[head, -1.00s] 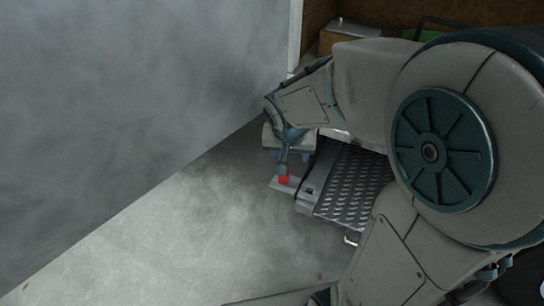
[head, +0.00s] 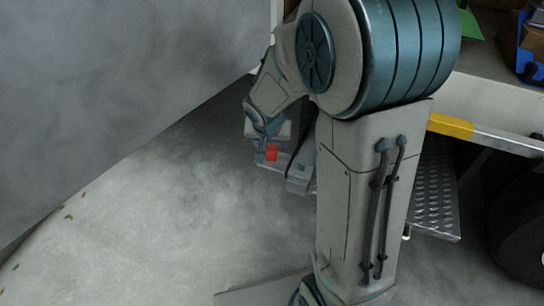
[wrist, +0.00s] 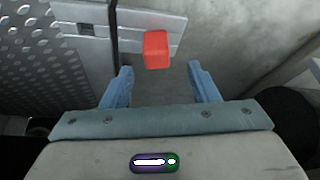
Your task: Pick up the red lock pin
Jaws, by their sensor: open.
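The red lock pin (head: 272,153) shows as a small red block at the end of a grey metal bar (head: 273,165) beside the truck's step. In the wrist view the red lock pin (wrist: 157,49) stands on the flat metal bar (wrist: 172,25), beyond my fingertips and between their lines. My gripper (wrist: 158,70) is open and empty, with a blue finger on each side. In the head view my gripper (head: 268,148) is small and close to the pin; the exact gap cannot be told there.
A treaded metal step (head: 436,190) lies partly behind my arm. The truck bed with a yellow-marked edge (head: 450,125) and a dark wheel (head: 525,225) are at the right. A grey wall (head: 120,80) fills the left. The pale floor (head: 170,220) is mostly clear.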

